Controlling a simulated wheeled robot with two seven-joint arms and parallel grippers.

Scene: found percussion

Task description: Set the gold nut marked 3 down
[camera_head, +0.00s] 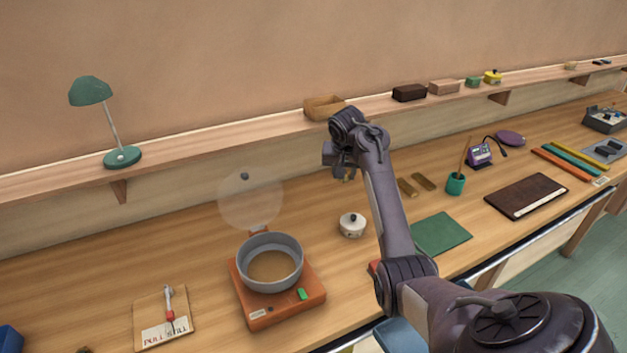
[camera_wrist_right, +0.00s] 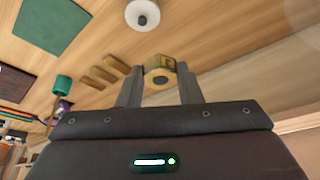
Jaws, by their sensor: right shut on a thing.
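The gold nut (camera_wrist_right: 158,78) is a six-sided piece with a dark hole and a small dark mark that I cannot read. It sits between the fingertips of my right gripper (camera_wrist_right: 160,88), which is shut on it, in the right wrist view. The nut is mostly hidden there by the gripper. I cannot tell how far it is above the bench. My left gripper is not in view.
A white round pot with a black knob (camera_head: 352,226) stands in front of the gripper. A grey pan (camera_head: 270,262) sits on an orange hotplate (camera_head: 258,317), with a clear lid (camera_head: 250,203) behind. A shelf runs behind.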

